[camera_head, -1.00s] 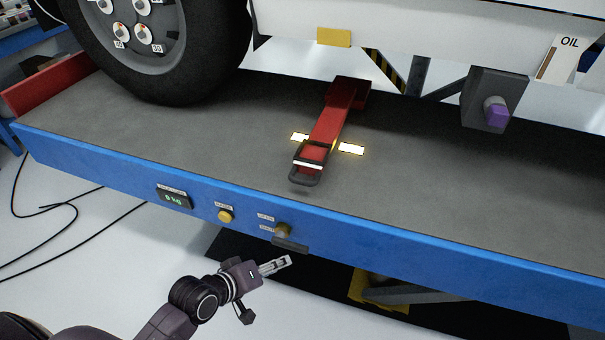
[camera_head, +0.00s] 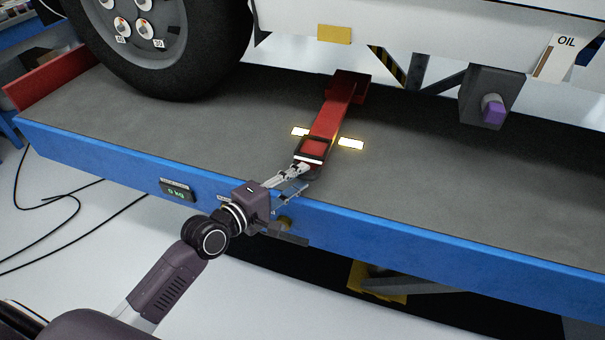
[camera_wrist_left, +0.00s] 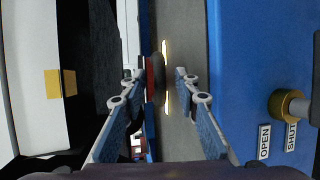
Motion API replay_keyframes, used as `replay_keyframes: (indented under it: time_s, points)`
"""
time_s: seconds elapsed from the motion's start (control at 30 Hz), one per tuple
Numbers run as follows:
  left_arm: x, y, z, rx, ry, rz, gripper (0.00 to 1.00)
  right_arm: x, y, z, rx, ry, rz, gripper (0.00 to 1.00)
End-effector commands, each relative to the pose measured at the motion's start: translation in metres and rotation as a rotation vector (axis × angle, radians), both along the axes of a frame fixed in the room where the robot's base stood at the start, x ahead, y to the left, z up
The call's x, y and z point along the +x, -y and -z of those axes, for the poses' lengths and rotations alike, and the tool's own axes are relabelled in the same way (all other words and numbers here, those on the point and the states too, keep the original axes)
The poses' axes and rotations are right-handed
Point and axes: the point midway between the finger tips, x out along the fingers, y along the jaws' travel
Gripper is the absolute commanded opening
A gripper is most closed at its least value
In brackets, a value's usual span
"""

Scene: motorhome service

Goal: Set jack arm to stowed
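The red jack arm (camera_head: 330,122) lies on the grey lift platform, running from a red block under the motorhome towards the blue front edge. Its near end has a dark handle (camera_head: 313,176), partly hidden by my gripper. My left gripper (camera_head: 302,180) is at this handle, above the blue edge. In the left wrist view the two fingers (camera_wrist_left: 157,84) are spread apart. The dark handle end (camera_wrist_left: 153,80) shows between and beyond them, with no clear contact. My right gripper is in neither view.
Bright yellow-white marks (camera_head: 351,143) flank the jack arm. The blue platform edge (camera_head: 400,235) carries a weight display (camera_head: 177,191) and a brass valve, labelled OPEN and SHUT, beneath my gripper. The wheel (camera_head: 165,50) stands at the left.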

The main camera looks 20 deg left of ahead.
Motion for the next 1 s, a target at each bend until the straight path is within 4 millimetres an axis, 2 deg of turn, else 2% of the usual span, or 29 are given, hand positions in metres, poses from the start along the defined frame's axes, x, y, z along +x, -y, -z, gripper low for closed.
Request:
replay_keyframes:
  time_s: [0.2, 0.47, 0.73, 1.0]
  points:
    - [0.015, 0.007, 0.003, 0.001, 0.000, 0.000, 0.29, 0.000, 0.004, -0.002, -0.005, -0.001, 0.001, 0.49]
    - [0.016, 0.008, 0.004, 0.002, 0.000, 0.000, 0.29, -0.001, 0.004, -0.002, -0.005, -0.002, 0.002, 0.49]
    - [0.015, 0.007, 0.004, 0.002, 0.000, 0.000, 0.00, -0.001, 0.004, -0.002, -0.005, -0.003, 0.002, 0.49]
    - [0.015, 0.007, 0.004, 0.003, -0.001, 0.001, 0.00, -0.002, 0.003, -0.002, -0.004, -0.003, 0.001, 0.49]
